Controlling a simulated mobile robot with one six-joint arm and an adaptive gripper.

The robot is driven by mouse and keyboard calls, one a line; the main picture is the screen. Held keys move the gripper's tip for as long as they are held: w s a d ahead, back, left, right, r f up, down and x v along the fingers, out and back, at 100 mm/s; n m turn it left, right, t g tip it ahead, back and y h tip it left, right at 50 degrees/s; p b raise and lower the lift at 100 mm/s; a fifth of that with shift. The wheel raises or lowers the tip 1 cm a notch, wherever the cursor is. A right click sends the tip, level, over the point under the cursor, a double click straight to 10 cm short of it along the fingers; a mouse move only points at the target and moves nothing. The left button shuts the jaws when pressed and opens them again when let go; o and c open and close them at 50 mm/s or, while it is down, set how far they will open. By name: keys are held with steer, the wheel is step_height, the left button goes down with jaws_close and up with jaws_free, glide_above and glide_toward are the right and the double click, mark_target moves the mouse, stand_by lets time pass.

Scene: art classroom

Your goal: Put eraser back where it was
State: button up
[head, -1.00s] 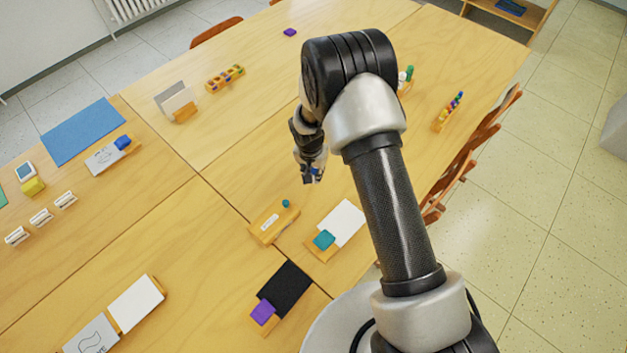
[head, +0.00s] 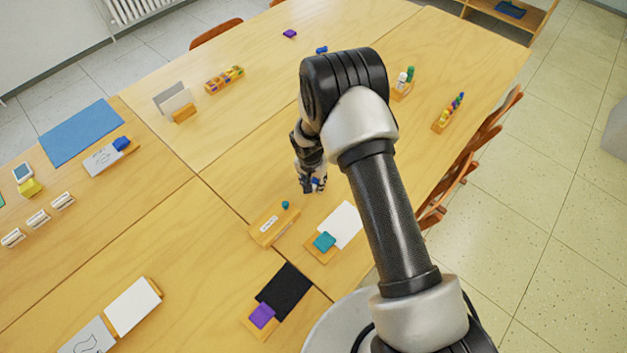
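No object can be surely told as the eraser at this size. Small block-like things that might be one are a teal block (head: 324,241) on a wooden holder by a white sheet, a purple block (head: 262,315) by a black sheet, and a blue block (head: 122,143) on a paper at the left. Loose on the far table are a blue piece (head: 321,49) and a purple piece (head: 290,33). My gripper (head: 314,187) points down over the table, behind the wooden tray (head: 266,232) with a white label and teal knob. Its fingers are small and dark with blue spots; whether they hold anything is unclear.
Several white pieces (head: 38,219) and a blue mat (head: 82,132) lie at the left. A holder with white and green items (head: 402,83) and a rack of coloured pieces (head: 447,112) stand at the right. Chairs (head: 462,165) line the right edge. Table around my gripper is mostly clear.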

steer(key=shift+o, duration=0.4)
steer(key=shift+r, duration=0.15)
steer(key=shift+r+p, duration=0.35)
steer(key=shift+r, duration=0.05)
step_height(320, 180, up, 11)
steer(key=s+p, duration=0.1)
steer(key=p, duration=0.1)
steer(key=shift+s+a+p, duration=0.3)
steer(key=shift+a, duration=0.05)
steer(key=s+d+r+n+t, duration=0.1)
steer(key=s+d+r, duration=0.2)
steer(key=r, duration=0.6)
steer(key=s+d+r, duration=0.3)
steer(key=r, duration=0.6)
steer(key=s+d+r+n+t, duration=0.15)
steer(key=s+r, duration=0.25)
steer(key=r, duration=0.4)
steer(key=s+d+r+n, duration=0.1)
steer(key=s+d+r, duration=0.1)
steer(key=s, duration=0.7)
steer(key=s+d+r+n, duration=0.1)
steer(key=s+r, duration=0.4)
steer(key=s, duration=0.5)
steer(key=shift+d+r+y, duration=0.3)
steer(key=shift+d, duration=0.45)
steer(key=shift+t, duration=0.25)
